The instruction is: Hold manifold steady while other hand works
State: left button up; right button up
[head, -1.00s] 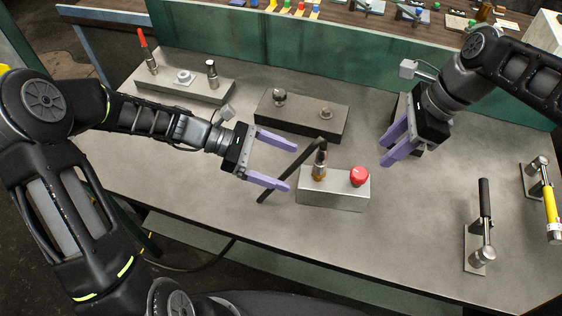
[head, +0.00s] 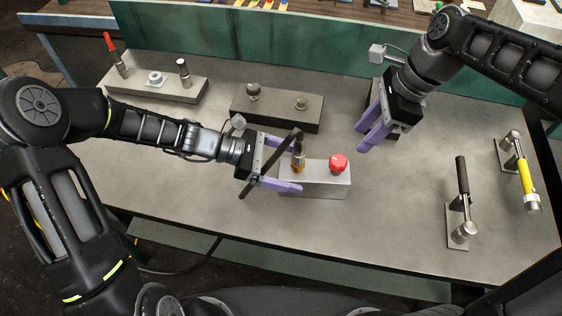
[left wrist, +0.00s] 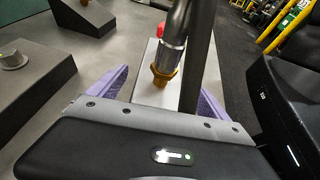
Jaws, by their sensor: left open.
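The manifold looks to be the grey block (head: 325,187) with a red knob (head: 338,162) and a brass-and-steel fitting (head: 298,157) on top. It stands mid-table near the front; it also shows in the left wrist view (left wrist: 150,88). My left gripper (head: 298,167) is open at the block's left end, its purple fingers on either side of it. I cannot tell whether they touch it. A dark bar (head: 262,175) slants across beside the fitting and passes between the fingers. My right gripper (head: 361,138) is open and empty, behind and right of the block.
A dark block with two fittings (head: 275,118) stands behind the manifold. A lighter block with several parts (head: 150,93) is at the back left. A black-handled tool (head: 462,190) and a yellow-handled tool (head: 527,180) stand at right. The front table is clear.

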aim_at(339, 160)
pick_arm(q)
jog(key=shift+c, duration=0.2)
grip_shut()
pick_arm(e)
jog(key=shift+o, duration=1.3)
jog(key=shift+s+a, duration=0.1)
jog(key=shift+a, duration=0.2)
jog(key=shift+o, duration=1.1)
jog(key=a+n, duration=0.1)
jog(key=a+r+n+h, duration=0.1)
jog(key=a+n, duration=0.2)
jog(key=a, duration=0.1)
jog(key=shift+s+a+r+n+h, duration=0.1)
jog(key=shift+a+r+n+h, duration=0.2)
jog(key=shift+r+n, duration=0.1)
jog(key=n, duration=0.1)
jog(key=d+r+n+h, duration=0.1)
jog(key=n, duration=0.1)
jog(key=d+n+h, duration=0.1)
jog(key=n, duration=0.1)
jog(key=shift+w+r, duration=0.2)
jog(key=shift+r, duration=0.05)
notch_tip(339, 160, down, 12)
jog(key=shift+f, duration=0.1)
